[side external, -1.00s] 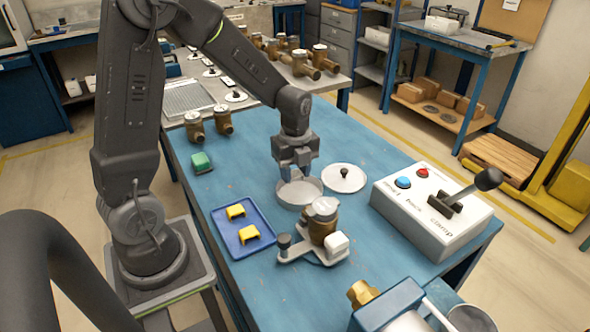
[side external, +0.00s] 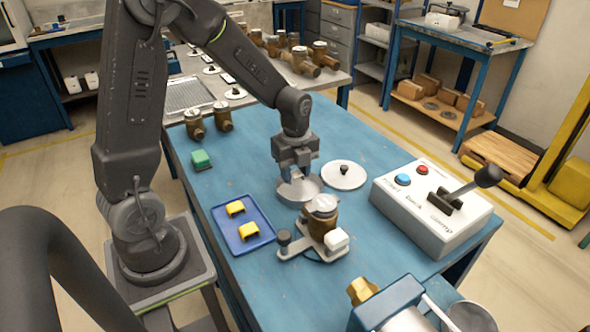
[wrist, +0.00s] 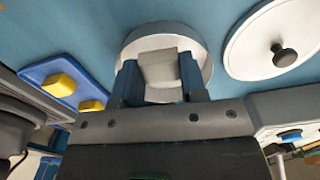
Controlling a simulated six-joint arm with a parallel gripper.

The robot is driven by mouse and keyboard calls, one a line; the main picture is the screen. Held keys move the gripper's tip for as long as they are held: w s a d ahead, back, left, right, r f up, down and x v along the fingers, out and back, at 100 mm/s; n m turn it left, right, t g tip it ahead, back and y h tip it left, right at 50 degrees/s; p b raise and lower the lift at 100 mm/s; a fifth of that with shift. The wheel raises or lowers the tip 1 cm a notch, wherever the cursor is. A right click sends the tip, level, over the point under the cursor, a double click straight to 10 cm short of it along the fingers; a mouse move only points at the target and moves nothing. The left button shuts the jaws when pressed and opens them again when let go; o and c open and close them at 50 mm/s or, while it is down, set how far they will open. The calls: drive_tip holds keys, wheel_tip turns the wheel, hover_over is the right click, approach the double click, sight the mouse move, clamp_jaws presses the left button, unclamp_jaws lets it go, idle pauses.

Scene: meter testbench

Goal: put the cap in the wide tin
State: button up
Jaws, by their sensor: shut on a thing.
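The wide tin (side external: 307,203) is a shallow round grey-white dish on the blue bench. In the wrist view its rim (wrist: 205,60) shows around and behind my fingers. My gripper (side external: 296,175) is over the tin, pointing down, with its fingertips at about the rim. In the wrist view my gripper (wrist: 160,75) is shut on a pale grey, blocky cap (wrist: 159,68), held between two dark blue fingers. I cannot tell whether the cap touches the tin's floor. The tin's lid (side external: 345,177), round and white with a dark knob, lies beside it on the right.
A blue tray (side external: 262,235) with two yellow pieces lies left of the tin. A meter on a stand (side external: 320,225) is close in front. A control box with a lever (side external: 430,215) stands at right.

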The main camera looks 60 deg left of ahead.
drive_tip(key=o, duration=0.8)
drive_tip(key=shift+o, duration=0.5)
drive_tip(key=shift+o, duration=0.7)
drive_tip(key=shift+r, duration=0.15)
drive_tip(key=shift+r, duration=3.4)
